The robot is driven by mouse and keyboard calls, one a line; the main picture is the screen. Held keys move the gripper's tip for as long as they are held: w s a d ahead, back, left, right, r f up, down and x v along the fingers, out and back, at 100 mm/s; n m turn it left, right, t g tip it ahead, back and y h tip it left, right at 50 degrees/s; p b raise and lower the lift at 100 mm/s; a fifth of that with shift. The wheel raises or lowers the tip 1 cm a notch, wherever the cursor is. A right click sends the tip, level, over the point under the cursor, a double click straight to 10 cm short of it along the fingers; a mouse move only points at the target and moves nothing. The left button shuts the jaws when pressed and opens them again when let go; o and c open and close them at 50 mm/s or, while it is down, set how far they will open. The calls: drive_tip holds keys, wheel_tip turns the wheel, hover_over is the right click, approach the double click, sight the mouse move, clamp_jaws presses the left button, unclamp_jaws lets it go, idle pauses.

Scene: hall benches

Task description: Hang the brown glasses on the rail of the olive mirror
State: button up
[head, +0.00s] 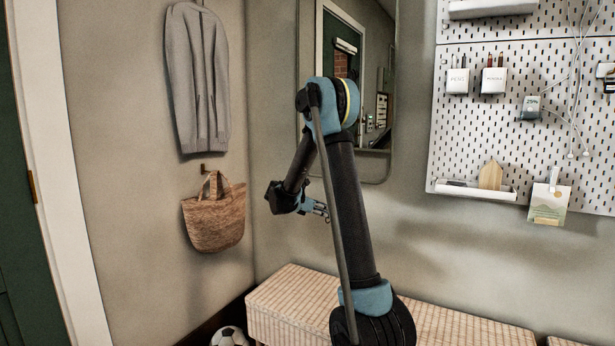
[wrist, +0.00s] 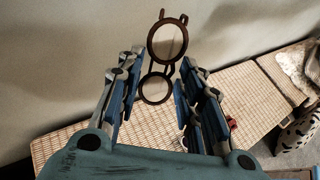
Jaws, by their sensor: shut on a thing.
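The brown glasses (wrist: 183,50) have round rims and show in the wrist view between the fingers of my gripper (wrist: 160,72). One lens is above the other, and the fingers close in from both sides of the glasses. The exact contact is hard to see. In the head view my gripper (head: 322,209) is in front of the wall, below and left of the mirror (head: 376,166). I cannot make out the glasses clearly there. The mirror hangs on the wall, partly hidden by my arm. I cannot make out its rail.
A woven bench (head: 285,300) stands below my gripper. A straw bag (head: 215,222) and a grey jacket (head: 197,85) hang at left. A white pegboard (head: 470,120) with small holders is at right. A football (head: 228,337) lies on the floor.

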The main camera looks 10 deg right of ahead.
drive_tip(key=a+r+n+t, duration=0.3)
drive_tip(key=a+r+t, duration=0.1)
drive_tip(key=r, duration=0.4)
drive_tip(key=a+r+n+t+y, duration=0.1)
drive_tip(key=a+r+n+t, duration=0.2)
drive_tip(key=r+t, duration=0.3)
wheel_tip(320, 180, up, 3)
drive_tip(key=shift+w+a+f+n, duration=0.2)
drive_tip(key=shift+w+a+n, duration=0.15)
drive_tip(key=shift+a, duration=0.15)
drive_tip(key=x, duration=1.3)
drive_tip(key=shift+w, duration=0.4)
drive_tip(key=shift+d, duration=0.15)
wheel_tip(320, 180, down, 10)
drive_tip(key=shift+r, duration=0.2)
idle(1.8)
